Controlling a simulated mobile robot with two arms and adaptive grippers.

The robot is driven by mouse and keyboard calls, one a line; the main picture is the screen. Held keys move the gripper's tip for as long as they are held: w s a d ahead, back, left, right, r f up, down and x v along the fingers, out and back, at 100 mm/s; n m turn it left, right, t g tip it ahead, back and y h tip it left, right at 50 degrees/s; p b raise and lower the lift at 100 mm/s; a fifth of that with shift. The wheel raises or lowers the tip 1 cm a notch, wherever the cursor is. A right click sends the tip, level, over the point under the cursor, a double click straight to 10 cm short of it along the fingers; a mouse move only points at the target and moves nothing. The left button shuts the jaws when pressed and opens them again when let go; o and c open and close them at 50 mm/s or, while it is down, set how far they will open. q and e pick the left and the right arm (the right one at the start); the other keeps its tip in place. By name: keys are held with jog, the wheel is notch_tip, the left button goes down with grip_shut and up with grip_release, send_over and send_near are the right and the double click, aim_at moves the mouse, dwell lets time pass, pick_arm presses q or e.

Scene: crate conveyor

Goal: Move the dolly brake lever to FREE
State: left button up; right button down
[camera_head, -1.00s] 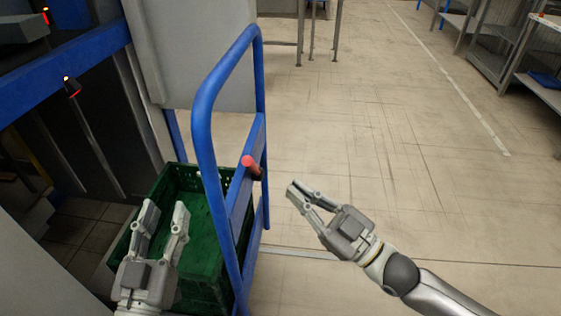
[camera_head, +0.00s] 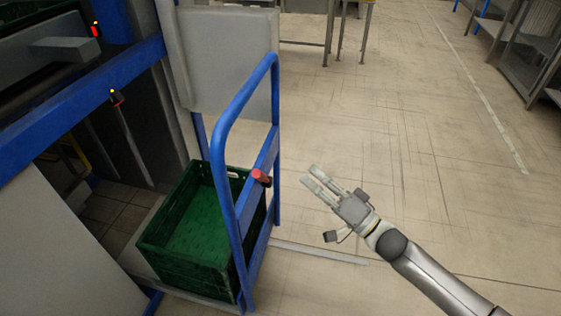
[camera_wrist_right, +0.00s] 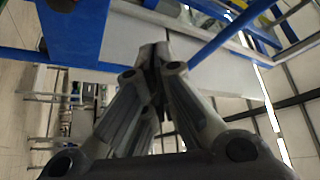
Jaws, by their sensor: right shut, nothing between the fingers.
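The red-handled brake lever (camera_head: 262,177) is mounted on the blue push frame (camera_head: 222,150) of the dolly, at the crossbar on its right side. No FREE marking can be read. My right gripper (camera_head: 312,181) is to the right of the lever, apart from it, over open floor. Its fingers are shut and empty. In the right wrist view the fingers (camera_wrist_right: 154,58) come together at the tips, with blue bars behind them; I cannot make out the lever there. My left gripper is out of view.
A green crate (camera_head: 160,262) sits on the dolly behind the push frame. A blue and grey conveyor structure (camera_head: 90,112) stands at the left. A grey panel (camera_head: 235,60) is behind the dolly. The floor (camera_head: 420,180) to the right is clear.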

aim_at(263, 178)
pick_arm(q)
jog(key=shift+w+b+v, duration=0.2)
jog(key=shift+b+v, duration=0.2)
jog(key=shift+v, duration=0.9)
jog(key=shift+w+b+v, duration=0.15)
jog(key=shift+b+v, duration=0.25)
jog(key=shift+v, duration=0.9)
pick_arm(e)
jog(key=w+a, duration=0.4)
jog(key=a, duration=0.4)
jog(key=shift+a+r, duration=0.35)
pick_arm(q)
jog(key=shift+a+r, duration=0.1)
pick_arm(e)
jog(key=shift+s+f, duration=0.15)
